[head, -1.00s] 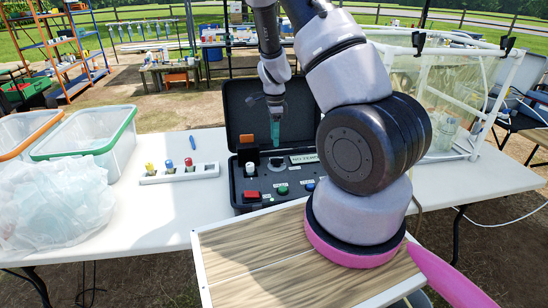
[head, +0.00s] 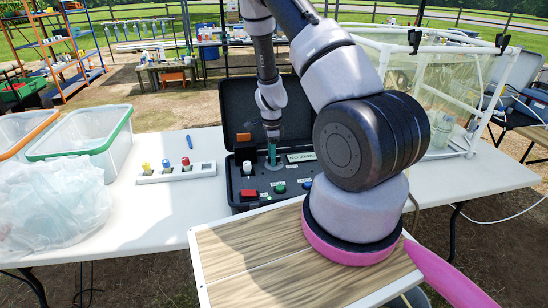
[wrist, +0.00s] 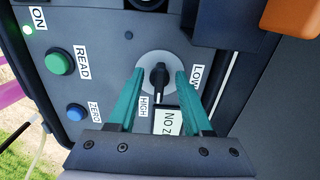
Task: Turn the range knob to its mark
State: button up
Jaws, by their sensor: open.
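The range knob (wrist: 158,80) is a black knob on a pale round dial (wrist: 146,60) in the wrist view. The label LOW (wrist: 197,77) is to its right and HIGH (wrist: 144,107) to its lower left. In the head view my gripper (head: 271,160) points down over the panel of the open black case (head: 238,110) and hides the knob.
The panel also has a green READ button (wrist: 59,62), a blue ZERO button (wrist: 76,112), a red button (head: 249,195) and a display (head: 301,157) reading NO ZERO. A white strip (head: 150,179) with coloured-topped items, a clear bin (head: 85,150) and a plastic bag (head: 50,205) are left.

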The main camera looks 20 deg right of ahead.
grip_shut()
jog(key=n, duration=0.3)
jog(key=shift+d+n, duration=0.1)
jog(key=shift+n, duration=0.3)
jog(key=n, duration=0.5)
jog(key=shift+s+d, duration=0.15)
jog(key=shift+s, duration=0.05)
jog(key=n, duration=0.5)
jog(key=shift+s+d, duration=0.1)
jog(key=n, duration=0.4)
jog(key=shift+s, duration=0.1)
grip_release()
jog(key=shift+r, duration=0.1)
